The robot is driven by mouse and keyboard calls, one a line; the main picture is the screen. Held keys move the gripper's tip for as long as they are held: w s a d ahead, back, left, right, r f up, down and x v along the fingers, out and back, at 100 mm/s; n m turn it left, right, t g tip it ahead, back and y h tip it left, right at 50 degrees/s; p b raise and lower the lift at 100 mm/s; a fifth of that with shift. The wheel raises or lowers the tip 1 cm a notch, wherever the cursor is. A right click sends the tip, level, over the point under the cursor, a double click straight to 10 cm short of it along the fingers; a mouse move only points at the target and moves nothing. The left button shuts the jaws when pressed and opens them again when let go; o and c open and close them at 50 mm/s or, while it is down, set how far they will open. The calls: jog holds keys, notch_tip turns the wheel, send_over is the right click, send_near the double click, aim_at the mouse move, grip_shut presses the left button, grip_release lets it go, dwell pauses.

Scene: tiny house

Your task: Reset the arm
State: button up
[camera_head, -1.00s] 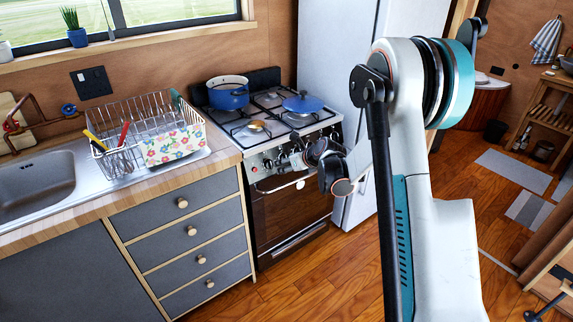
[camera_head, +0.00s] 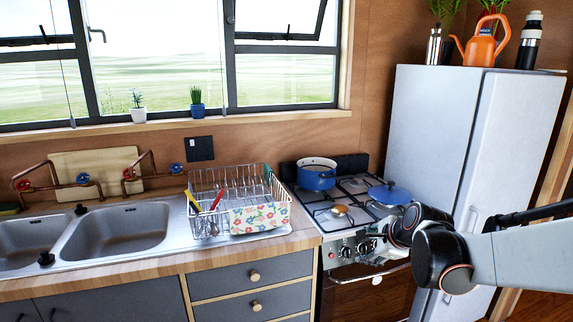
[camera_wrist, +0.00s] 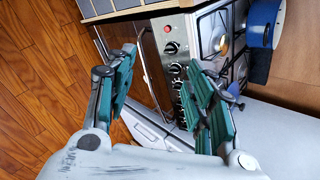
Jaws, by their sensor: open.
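My gripper (camera_wrist: 165,78) is open and empty in the wrist view, with its teal-padded fingers spread apart. It faces the front of the stove (camera_wrist: 172,60), and the control knobs show between and beyond the fingers. In the head view my arm reaches in from the right edge, and its dark wrist joints overlap the right side of the stove (camera_head: 335,220). My fingers are hard to make out in that view. Whether any part touches the stove cannot be told.
A blue pot (camera_head: 317,176) and a blue lidded pan (camera_head: 389,194) sit on the hob. The fridge (camera_head: 430,130) stands to the right, behind my arm. A dish rack (camera_head: 235,195) and sink (camera_head: 115,235) are left. Wooden floor (camera_wrist: 40,80) shows clear in the wrist view.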

jog(key=s+a+r+n+g+h, duration=0.1)
jog(key=s+a+r+n+h, duration=0.1)
jog(key=s+n, duration=1.8)
jog(key=s, duration=0.9)
jog(key=shift+s+r+g, duration=0.15)
jog(key=shift+r+g, duration=0.05)
jog(key=shift+g, duration=0.1)
